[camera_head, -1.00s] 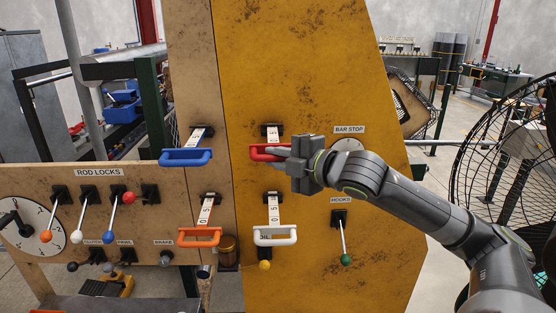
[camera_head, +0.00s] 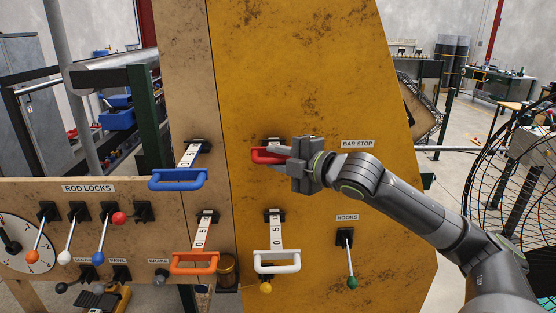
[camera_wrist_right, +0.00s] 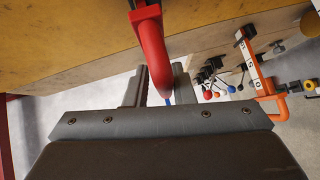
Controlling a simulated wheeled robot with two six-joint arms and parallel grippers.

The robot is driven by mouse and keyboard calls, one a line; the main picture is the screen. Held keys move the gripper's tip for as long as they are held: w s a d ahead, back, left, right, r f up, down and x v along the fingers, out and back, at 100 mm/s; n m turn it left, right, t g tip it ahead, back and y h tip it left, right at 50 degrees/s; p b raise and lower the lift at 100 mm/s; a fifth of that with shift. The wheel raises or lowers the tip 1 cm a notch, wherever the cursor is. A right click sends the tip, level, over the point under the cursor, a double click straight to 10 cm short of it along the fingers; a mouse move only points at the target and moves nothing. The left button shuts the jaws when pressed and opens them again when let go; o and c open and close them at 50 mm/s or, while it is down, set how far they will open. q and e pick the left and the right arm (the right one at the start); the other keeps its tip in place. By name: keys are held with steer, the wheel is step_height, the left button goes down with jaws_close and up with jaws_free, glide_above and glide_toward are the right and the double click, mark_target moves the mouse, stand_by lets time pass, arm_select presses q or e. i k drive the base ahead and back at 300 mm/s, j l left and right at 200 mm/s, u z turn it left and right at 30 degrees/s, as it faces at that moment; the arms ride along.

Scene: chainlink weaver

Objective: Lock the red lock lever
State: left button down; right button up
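The red lock lever (camera_head: 262,156) is on the yellow panel, above the white-handled lever. Its handle points out towards me, and its measuring strip hardly shows. My right gripper (camera_head: 283,160) reaches in from the right and is at the right part of the red handle. In the right wrist view the red handle (camera_wrist_right: 152,45) runs down between my two fingers (camera_wrist_right: 161,90), which close in on both sides of it. The gripper appears shut on it. The lever's base is partly hidden. My left gripper is not in view.
A blue-handled lever (camera_head: 178,180), an orange one (camera_head: 194,264) and a white one (camera_head: 277,262) stick out nearby. The green-tipped hooks lever (camera_head: 350,268) hangs at lower right. Rod lock levers (camera_head: 72,233) are at left. A caged fan (camera_head: 500,190) stands at far right.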

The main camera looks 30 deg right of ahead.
mark_target(118, 218)
steer(key=k+l, duration=0.15)
steer(key=k, duration=0.4)
steer(key=k+j, duration=0.4)
